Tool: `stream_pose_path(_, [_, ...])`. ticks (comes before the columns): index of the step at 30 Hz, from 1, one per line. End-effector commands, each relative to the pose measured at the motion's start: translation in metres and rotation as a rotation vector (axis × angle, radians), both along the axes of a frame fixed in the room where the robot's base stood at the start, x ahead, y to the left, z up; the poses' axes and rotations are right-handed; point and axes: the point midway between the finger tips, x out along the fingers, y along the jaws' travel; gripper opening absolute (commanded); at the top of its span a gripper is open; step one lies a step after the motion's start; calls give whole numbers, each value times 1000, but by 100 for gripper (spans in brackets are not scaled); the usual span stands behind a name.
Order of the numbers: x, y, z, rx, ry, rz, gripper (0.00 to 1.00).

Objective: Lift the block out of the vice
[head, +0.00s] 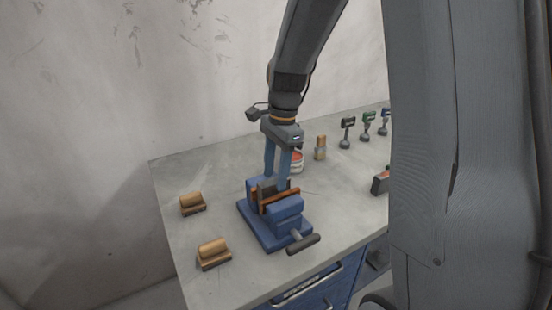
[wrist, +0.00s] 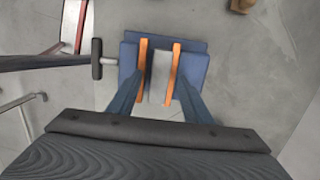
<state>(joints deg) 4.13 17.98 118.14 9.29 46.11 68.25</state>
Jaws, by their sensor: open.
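The blue vice (head: 265,233) stands on the grey workbench, with orange jaw faces and a dark-handled screw at its front. In the wrist view the vice (wrist: 194,70) lies below my gripper. A grey block (wrist: 159,74) sits between the two orange jaw faces (wrist: 176,62). In the head view the block (head: 266,190) is partly hidden by the fingers and jaws. My gripper (head: 277,178) is pointing down over the vice, its two blue fingers apart. In the wrist view the fingers (wrist: 158,100) straddle the block, one on each side; I cannot tell whether they touch it.
Two tan blocks (head: 193,204) (head: 213,253) lie on the bench left of the vice. A white and red tin (head: 297,162) and a small tan bottle (head: 320,148) stand behind it. Several dark stands (head: 366,127) are at the back right. The bench's left side is mostly clear.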

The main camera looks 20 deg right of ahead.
Motion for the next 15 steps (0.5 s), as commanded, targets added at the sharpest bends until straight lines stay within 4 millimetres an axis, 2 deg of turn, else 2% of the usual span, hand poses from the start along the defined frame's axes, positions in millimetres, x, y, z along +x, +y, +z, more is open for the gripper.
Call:
stream_pose_path(4, [0, 2, -7, 0, 0, 2, 45])
stream_pose_path(12, [0, 2, -9, 0, 0, 3, 45])
stream_pose_path(15, [0, 3, -8, 0, 0, 4, 28])
